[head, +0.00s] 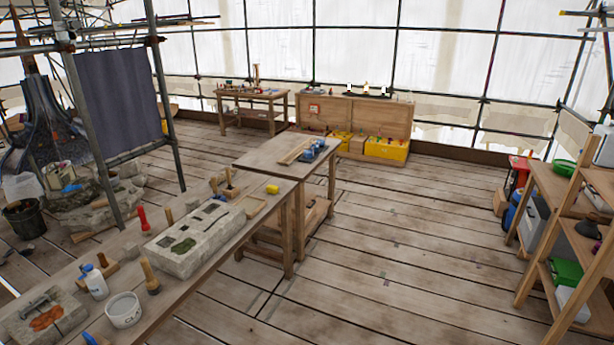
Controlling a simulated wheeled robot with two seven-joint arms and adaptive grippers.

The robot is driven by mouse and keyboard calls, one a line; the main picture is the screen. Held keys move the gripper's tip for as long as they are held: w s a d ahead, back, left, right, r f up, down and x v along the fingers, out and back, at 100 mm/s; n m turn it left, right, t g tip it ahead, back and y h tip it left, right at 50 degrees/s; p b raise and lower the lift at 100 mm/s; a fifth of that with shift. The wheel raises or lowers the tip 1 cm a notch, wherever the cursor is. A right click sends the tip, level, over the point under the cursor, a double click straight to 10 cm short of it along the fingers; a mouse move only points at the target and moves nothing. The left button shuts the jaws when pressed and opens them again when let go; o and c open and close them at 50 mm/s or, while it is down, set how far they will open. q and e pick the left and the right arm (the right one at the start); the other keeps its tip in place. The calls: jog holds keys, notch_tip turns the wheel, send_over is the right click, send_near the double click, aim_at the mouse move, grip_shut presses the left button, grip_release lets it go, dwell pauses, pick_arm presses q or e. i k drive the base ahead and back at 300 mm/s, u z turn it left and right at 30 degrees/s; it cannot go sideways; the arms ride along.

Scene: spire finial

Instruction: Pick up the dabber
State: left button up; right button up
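I cannot tell for sure which thing is the dabber. On the long wooden bench, a wooden-handled tool (150,277) with a darker lower end stands upright beside a white tub (124,311). A red tool (143,219) stands behind it, near the left edge of a long grey stone block (199,238). Several wooden-handled tools (225,185) stand beyond the block, too small to identify. A blue thing (92,339) is partly cut off at the bottom edge. Neither of my grippers shows in the head view.
A white bottle (95,283) and a stone slab (45,316) crowd the bench's near end. A second table (270,155) stands beyond it. Scaffold poles and a dark cloth (118,100) rise at left, wooden shelves (570,215) at right. The plank floor (400,240) between is clear.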

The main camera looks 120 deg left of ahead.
aim_at(228, 171)
jog(key=k, duration=1.15)
jog(key=u, duration=4.1)
jog(key=i, duration=0.5)
